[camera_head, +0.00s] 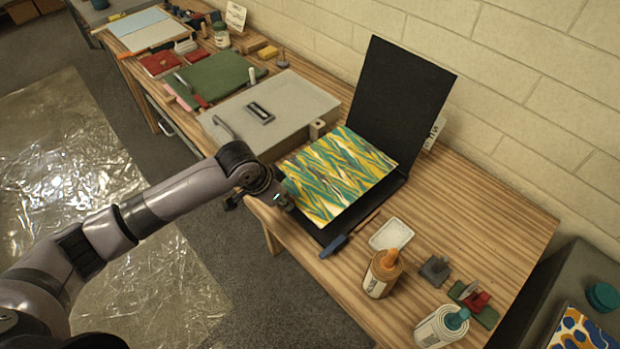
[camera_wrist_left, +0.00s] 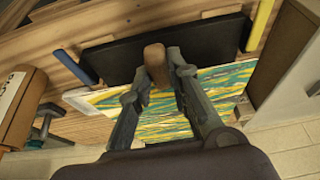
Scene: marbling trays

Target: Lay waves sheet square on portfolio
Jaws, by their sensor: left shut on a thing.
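The waves sheet (camera_head: 340,172), with green, yellow and white zigzags, is over the lower leaf of the open black portfolio (camera_head: 402,100). Its edges look roughly parallel to the leaf, with black showing along the right and front. I cannot tell if it lies flat or is slightly above. My left gripper (camera_head: 285,201) is at the sheet's near left edge. In the left wrist view, its fingers (camera_wrist_left: 160,65) are closed around a brown piece at the sheet's edge; the sheet (camera_wrist_left: 160,120) and portfolio (camera_wrist_left: 120,60) show there too. My right gripper is not in view.
The portfolio's upright leaf stands near the wall.

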